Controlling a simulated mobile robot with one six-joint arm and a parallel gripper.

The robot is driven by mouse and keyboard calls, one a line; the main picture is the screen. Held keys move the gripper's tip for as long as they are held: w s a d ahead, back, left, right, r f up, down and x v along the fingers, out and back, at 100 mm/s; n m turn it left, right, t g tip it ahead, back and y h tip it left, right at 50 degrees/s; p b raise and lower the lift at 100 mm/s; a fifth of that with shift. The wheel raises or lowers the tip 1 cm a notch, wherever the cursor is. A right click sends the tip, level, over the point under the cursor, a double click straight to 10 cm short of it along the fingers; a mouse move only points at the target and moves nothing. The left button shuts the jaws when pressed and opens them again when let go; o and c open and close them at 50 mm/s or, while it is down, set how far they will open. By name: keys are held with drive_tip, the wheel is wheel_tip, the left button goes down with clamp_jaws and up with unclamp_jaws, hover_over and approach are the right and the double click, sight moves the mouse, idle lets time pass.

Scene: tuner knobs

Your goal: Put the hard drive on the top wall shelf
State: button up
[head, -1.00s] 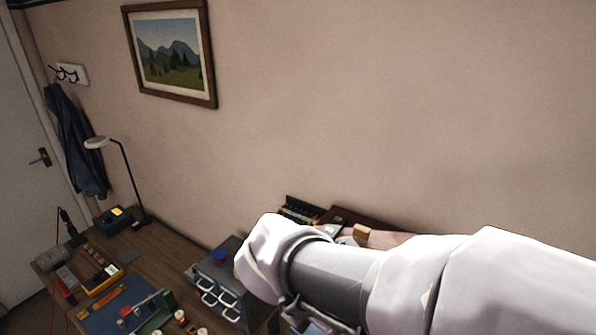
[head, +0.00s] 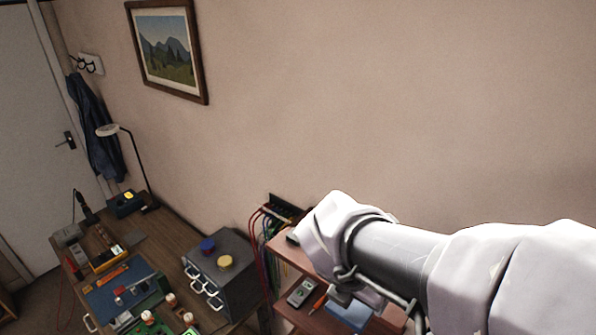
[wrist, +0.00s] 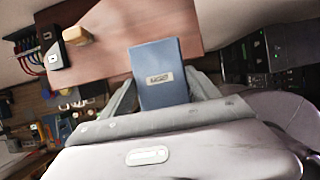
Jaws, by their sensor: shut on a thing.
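The hard drive (wrist: 158,82) is a flat blue box with a small pale label. My gripper (wrist: 164,90) is shut on it, with one finger on each side, in the wrist view. Beyond it is a red-brown wooden shelf board (wrist: 125,38); I cannot tell whether the drive touches it. In the head view, the wall shelf (head: 287,256) is at lower right, partly hidden by my arm. A blue box, apparently the hard drive (head: 348,313), shows below my wrist; the gripper fingers are not clear there.
A dark device (wrist: 54,56) and a tan block (wrist: 77,35) are on the board's left end. A grey meter (head: 301,292) lies on a lower board. Coloured cables (head: 262,240) hang beside the shelves. A grey drawer cabinet (head: 228,265) stands on the cluttered workbench.

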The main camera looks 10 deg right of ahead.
drive_tip(key=w, duration=0.2)
drive_tip(key=w+d, duration=0.2)
drive_tip(key=w, duration=0.1)
drive_tip(key=shift+w+f+p, duration=0.25)
drive_tip(key=shift+w+p, duration=0.05)
drive_tip(key=shift+p, duration=0.05)
drive_tip(key=w+d, duration=0.4)
drive_tip(key=shift+w+d+f+p, duration=0.25)
drive_tip(key=shift+w+f+p, duration=0.05)
drive_tip(key=shift+w+f, duration=0.1)
wheel_tip(320, 180, down, 3)
drive_tip(key=shift+a+b, duration=0.15)
drive_tip(key=shift+b, duration=0.15)
drive_tip(key=shift+a+f, duration=0.15)
drive_tip(key=shift+f, duration=0.1)
drive_tip(key=shift+d, duration=0.25)
drive_tip(key=o, duration=1.6)
drive_tip(key=shift+a+f, duration=0.1)
drive_tip(key=shift+a, duration=0.05)
drive_tip(key=shift+c, duration=0.2)
